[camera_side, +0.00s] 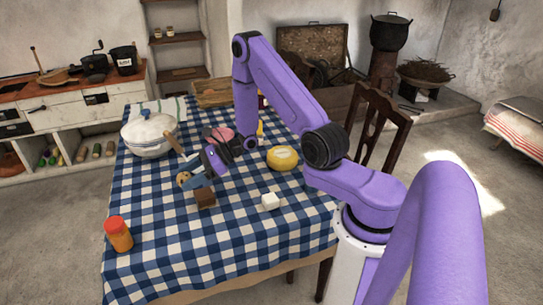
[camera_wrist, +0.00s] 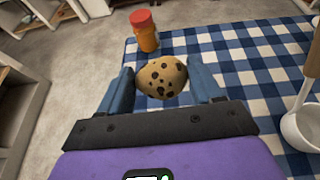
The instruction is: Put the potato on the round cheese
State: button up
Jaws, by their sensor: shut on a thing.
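The potato (camera_wrist: 162,78) is tan with dark spots and sits between the two blue fingers of my gripper (camera_wrist: 164,88) in the wrist view. In the side view my gripper (camera_side: 192,178) is over the left part of the table, with the potato (camera_side: 183,179) at its tip. My gripper is shut on the potato and seems to hold it above the cloth; the exact height is hard to tell. The round cheese (camera_side: 283,158) is a yellow disc lying on the table, right of my gripper and apart from it. Its top looks bare.
An orange jar (camera_side: 118,235) stands near the left edge. A white lidded pot (camera_side: 146,136) stands behind. The checked cloth's front is mostly clear.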

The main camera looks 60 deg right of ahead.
jog(key=s+d+r+m+t+h, duration=0.1)
jog(key=s+d+m+t+h, duration=0.15)
jog(key=d, duration=0.65)
jog(key=s+d+r+m+t+h, duration=0.15)
jog(key=s+d+m+h, duration=0.25)
jog(key=d, duration=0.5)
jog(key=s+d+r+m+h, duration=0.2)
jog(key=s+d+m+h, duration=0.7)
jog(key=s, duration=0.7)
jog(key=n, duration=0.2)
send_over(282, 150)
jog(key=shift+m+g, duration=0.25)
jog(key=shift+g, duration=0.05)
jog(key=f, duration=0.9)
jog(key=shift+s+a, duration=0.3)
jog(key=shift+w+d+f, duration=0.1)
jog(key=shift+w+f, duration=0.05)
jog(key=shift+f, duration=0.1)
jog(key=shift+d+f, duration=0.1)
jog(key=shift+f, duration=1.5)
